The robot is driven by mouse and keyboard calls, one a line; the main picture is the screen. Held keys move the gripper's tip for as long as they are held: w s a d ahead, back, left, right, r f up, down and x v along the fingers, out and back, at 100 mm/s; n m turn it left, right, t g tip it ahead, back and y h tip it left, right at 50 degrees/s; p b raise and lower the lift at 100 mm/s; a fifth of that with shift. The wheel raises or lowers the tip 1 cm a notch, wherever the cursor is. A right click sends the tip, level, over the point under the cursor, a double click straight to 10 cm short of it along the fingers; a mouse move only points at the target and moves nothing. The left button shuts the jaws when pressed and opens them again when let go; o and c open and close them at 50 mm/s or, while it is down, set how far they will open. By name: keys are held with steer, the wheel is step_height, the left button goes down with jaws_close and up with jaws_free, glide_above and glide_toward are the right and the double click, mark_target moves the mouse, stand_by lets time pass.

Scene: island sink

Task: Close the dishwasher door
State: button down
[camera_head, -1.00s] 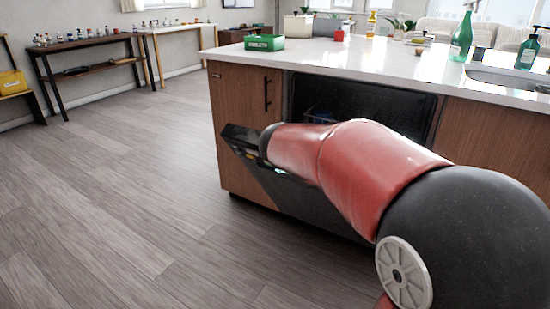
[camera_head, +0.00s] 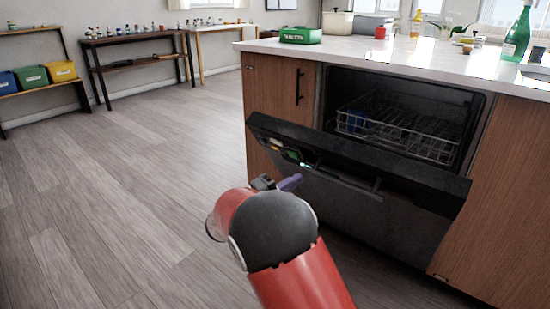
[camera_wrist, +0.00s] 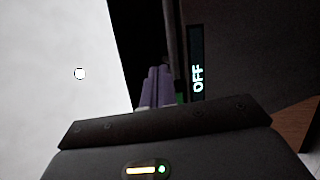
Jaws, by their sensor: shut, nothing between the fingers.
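The dishwasher (camera_head: 478,120) is built into the wooden island, with its dark door (camera_head: 400,225) partly open and tilted outward. The door's top edge leans out in front of the opening, and a wire rack (camera_head: 400,135) shows inside. My gripper (camera_head: 297,180) is shut and empty, its purple fingers at the outer face of the door, left of the handle bar. In the wrist view the shut fingers (camera_wrist: 155,80) point at a dark edge beside a lit "OFF" display (camera_wrist: 197,78). Whether they touch the door I cannot tell.
The white countertop (camera_head: 400,62) holds a green box (camera_head: 300,36), a green bottle (camera_head: 517,35) and other items. Wooden cabinet panels (camera_head: 270,95) flank the dishwasher. The wooden floor (camera_head: 130,200) at left is clear. Side tables (camera_head: 130,60) stand along the far wall.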

steer(key=a+f+n+t+y, duration=0.2)
steer(key=a+f+n+t, duration=0.2)
steer(key=a+t, duration=0.65)
steer(key=g+p, duration=0.1)
steer(key=g, duration=0.2)
glide_toward(278, 144)
steer(key=x, duration=0.6)
steer(key=shift+w+d+r, duration=0.15)
steer(key=shift+d+r, duration=0.05)
steer(key=shift+r, duration=0.2)
